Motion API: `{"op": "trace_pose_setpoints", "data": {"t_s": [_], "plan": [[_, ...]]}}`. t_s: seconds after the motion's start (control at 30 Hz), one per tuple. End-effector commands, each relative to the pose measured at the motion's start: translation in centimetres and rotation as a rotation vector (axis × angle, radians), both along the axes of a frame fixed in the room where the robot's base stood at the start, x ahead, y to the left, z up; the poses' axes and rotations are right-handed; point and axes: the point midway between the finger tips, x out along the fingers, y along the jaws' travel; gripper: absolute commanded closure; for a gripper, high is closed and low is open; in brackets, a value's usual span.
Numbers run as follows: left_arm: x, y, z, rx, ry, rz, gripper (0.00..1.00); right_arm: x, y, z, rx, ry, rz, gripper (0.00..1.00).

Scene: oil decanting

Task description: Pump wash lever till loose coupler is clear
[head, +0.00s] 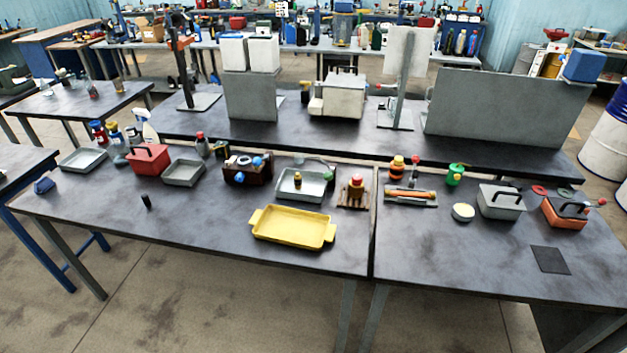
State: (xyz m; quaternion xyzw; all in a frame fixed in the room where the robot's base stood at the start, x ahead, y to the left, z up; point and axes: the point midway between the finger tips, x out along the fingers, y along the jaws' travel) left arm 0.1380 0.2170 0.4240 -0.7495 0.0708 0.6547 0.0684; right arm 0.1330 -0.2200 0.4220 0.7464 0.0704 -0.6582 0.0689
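Neither of my grippers is in view. I cannot tell for sure which part is the wash lever. An orange box (564,213) at the right of the front bench has a black handle and a thin red-tipped rod (600,202) beside it. A cream box (337,98) on the rear bench also has a red-tipped part at its right. A small dark and brass-coloured fitting (297,178) stands in a grey tray (284,193) at the middle; it may be the loose coupler. Any dirt on it is too small to see.
A yellow tray (262,233) lies near the front edge. A red box (149,160), a grey handled box (500,203), a small black cylinder (146,201) and an orange-black bottle (396,167) stand around. A dark square pad (550,260) lies front right. The front-left benchtop is mostly clear.

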Motion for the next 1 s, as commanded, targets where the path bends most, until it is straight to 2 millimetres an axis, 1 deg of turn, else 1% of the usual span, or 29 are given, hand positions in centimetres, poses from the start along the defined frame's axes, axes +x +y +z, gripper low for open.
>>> {"op": "trace_pose_setpoints", "data": {"t_s": [0.03,0.13,0.3,0.57,1.0], "plan": [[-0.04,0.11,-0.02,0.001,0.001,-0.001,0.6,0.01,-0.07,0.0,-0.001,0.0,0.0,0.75],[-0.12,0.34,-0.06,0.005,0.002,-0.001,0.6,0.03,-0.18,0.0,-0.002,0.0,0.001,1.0],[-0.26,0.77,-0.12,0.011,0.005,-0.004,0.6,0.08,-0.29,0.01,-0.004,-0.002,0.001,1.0],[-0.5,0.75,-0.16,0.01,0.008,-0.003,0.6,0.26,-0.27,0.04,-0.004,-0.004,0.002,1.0],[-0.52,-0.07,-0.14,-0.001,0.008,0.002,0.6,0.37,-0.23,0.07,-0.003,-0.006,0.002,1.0]]}}
